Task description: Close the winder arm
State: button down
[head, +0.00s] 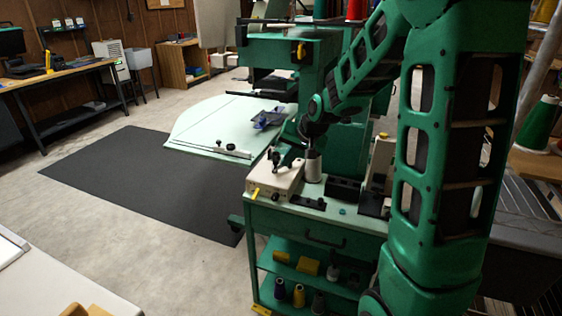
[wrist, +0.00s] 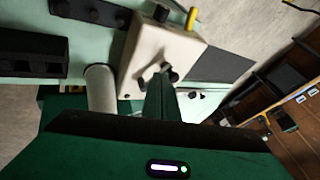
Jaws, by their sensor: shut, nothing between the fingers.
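The winder (head: 275,177) is a small cream box on top of the green cart. It also shows in the wrist view (wrist: 165,48), with a yellow post and a black knob at one end. A small dark and metal lever, apparently the winder arm (wrist: 142,80), is on the winder's face near my fingertips. A white spool (head: 313,167) stands beside the winder and also shows in the wrist view (wrist: 101,88). My gripper (wrist: 160,82) is shut and empty, its fingertips over the winder close to the lever. I cannot tell whether they touch.
The green cart (head: 318,222) has thread cones on its lower shelves. Black holders (head: 343,190) sit right of the spool on its top. A large green machine with a pale table (head: 215,125) stands behind. A dark mat (head: 130,180) and open floor lie to the left.

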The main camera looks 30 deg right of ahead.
jog(key=shift+d, duration=0.15)
jog(key=shift+s+d, duration=0.25)
jog(key=shift+d, duration=0.4)
jog(key=s+d+f+v, duration=0.1)
jog(key=v, duration=1.1)
jog(key=shift+s+d, duration=0.35)
jog(key=shift+s, duration=0.05)
